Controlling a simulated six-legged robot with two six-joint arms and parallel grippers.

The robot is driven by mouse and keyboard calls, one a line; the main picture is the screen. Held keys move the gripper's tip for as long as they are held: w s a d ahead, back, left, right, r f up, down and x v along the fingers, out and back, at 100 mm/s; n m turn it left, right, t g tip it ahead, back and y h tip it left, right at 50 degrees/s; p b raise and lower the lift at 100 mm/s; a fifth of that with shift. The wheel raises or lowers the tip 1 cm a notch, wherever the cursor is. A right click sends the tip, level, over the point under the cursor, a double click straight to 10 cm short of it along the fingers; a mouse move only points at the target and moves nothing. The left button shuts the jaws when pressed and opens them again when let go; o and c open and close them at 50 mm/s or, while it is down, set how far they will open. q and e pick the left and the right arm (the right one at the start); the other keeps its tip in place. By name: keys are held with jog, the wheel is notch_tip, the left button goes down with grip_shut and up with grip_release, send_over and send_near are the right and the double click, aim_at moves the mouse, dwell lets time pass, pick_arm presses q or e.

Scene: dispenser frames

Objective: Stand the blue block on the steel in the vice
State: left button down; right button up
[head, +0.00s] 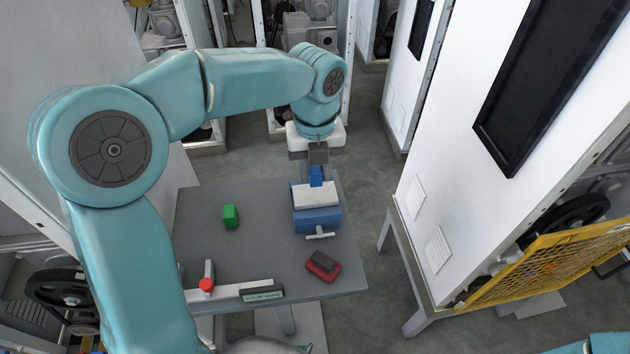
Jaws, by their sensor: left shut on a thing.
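The blue block (316,177) is upright between the fingers of my left gripper (317,168), which is shut on it. The gripper points down from above. The pale steel (316,196) lies across the top of the blue vice (317,220), whose handle faces the front of the table. The blue block is directly over the steel, at or very near its top face; I cannot tell whether they touch. My right gripper is not in view.
On the grey table (265,255) stand a green block (230,216) and a red item with a dark top (323,266). A red-knobbed lever (207,284) and a pale bar with a dark label lie along the front edge. White cabinets (470,190) stand at right.

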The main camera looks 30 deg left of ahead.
aim_at(315, 183)
pick_arm(q)
notch_tip(315, 183, down, 4)
dwell(0.4)
jog(key=shift+f, duration=0.2)
jog(key=c, duration=0.8)
grip_release()
jog(key=shift+c, duration=0.2)
jog(key=shift+r, duration=0.1)
